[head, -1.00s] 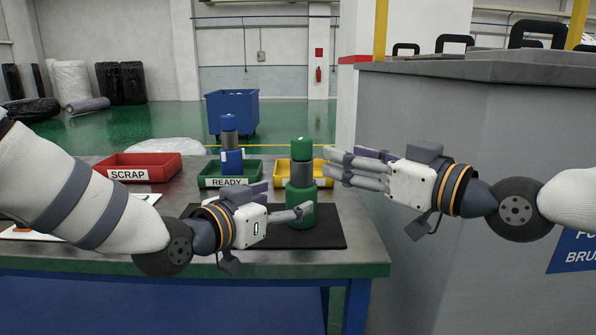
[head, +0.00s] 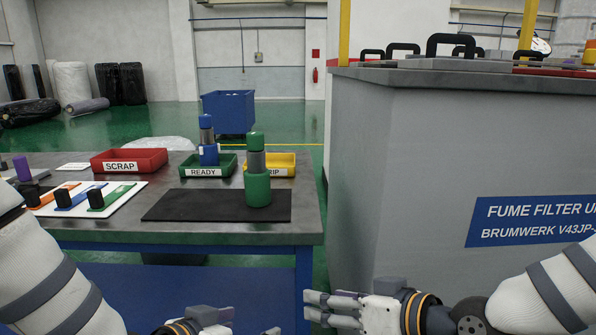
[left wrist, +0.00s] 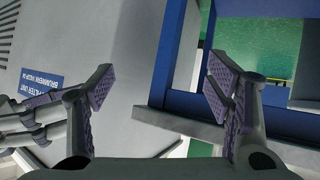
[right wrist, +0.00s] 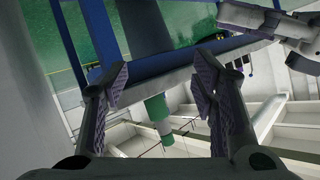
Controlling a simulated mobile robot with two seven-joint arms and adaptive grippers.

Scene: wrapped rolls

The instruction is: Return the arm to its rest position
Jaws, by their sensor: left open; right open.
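My left gripper (head: 248,322) is low in the head view, in front of the table and partly cut off by the bottom edge. In the left wrist view its fingers (left wrist: 160,88) are spread and empty. My right gripper (head: 310,305) is to its right, below the table's right corner. In the right wrist view its fingers (right wrist: 160,80) are apart with nothing between them.
A grey filter cabinet (head: 425,150) stands at right.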

